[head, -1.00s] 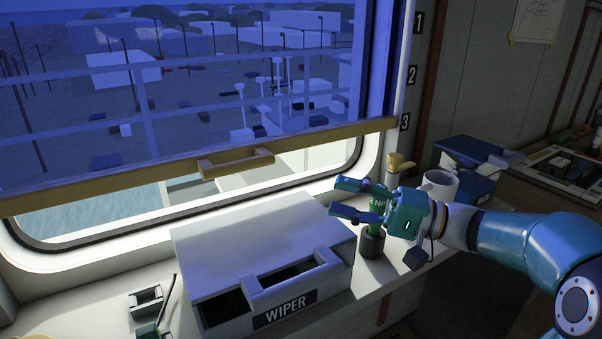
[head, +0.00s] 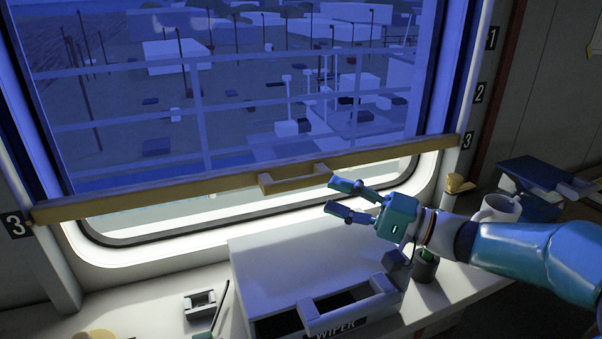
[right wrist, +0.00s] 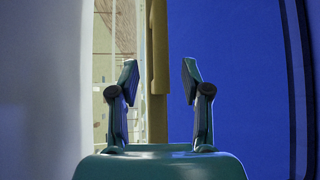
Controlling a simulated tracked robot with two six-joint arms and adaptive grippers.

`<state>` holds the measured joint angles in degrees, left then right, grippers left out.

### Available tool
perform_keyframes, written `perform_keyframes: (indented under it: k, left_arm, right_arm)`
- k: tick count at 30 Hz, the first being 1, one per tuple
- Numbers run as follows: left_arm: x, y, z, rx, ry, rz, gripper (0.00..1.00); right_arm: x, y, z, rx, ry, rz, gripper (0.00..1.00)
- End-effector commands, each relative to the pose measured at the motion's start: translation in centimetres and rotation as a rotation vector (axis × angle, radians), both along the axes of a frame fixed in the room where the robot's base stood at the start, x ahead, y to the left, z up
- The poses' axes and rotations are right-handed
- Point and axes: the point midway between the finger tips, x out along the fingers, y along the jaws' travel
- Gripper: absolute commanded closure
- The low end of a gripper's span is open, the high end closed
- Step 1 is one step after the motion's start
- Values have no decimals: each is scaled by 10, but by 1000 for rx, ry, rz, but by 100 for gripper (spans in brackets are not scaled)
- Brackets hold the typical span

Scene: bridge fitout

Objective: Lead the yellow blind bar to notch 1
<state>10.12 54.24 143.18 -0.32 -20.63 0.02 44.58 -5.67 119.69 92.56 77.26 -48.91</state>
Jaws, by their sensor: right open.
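The yellow blind bar (head: 200,189) spans the window at the level of the 3 labels, with the blue blind (head: 240,110) above it. Its handle (head: 293,178) sticks out near the middle. The notch 1 label (head: 492,38) is high on the right frame, above labels 2 (head: 479,93) and 3 (head: 467,140). My right gripper (head: 332,196) is open and empty, just right of the handle in the head view. In the right wrist view, the bar (right wrist: 157,120) runs upright between the open fingers (right wrist: 160,82), with no visible contact. My left gripper is out of view.
The white WIPER box (head: 300,262) stands on the sill below my right gripper. A dark cup (head: 426,268), a white mug (head: 497,209), a yellow-topped post (head: 455,187) and a blue box (head: 535,185) are to the right. A small bracket (head: 200,305) lies left.

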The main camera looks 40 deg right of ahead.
Motion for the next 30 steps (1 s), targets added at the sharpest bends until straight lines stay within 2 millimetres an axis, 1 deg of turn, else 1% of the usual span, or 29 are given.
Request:
perform_keyframes:
  k: [1, 6, 12, 15, 21, 29, 30]
  left_arm:
    - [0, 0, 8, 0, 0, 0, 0]
    - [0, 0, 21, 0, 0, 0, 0]
    - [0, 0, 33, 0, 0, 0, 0]
    - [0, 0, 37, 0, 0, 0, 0]
    - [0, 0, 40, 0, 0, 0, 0]
    - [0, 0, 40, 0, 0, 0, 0]
    - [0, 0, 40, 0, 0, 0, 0]
  right_arm:
    - [7, 5, 5, 3, 0, 5, 52]
    - [28, 18, 8, 2, 1, 4, 52]
    - [50, 32, 11, 1, 1, 3, 52]
    - [58, 36, 12, 2, 0, 1, 52]
    - [65, 41, 11, 0, 0, -1, 52]
    - [66, 41, 11, -1, -1, -1, 52]
    - [66, 41, 11, -1, -1, -1, 54]
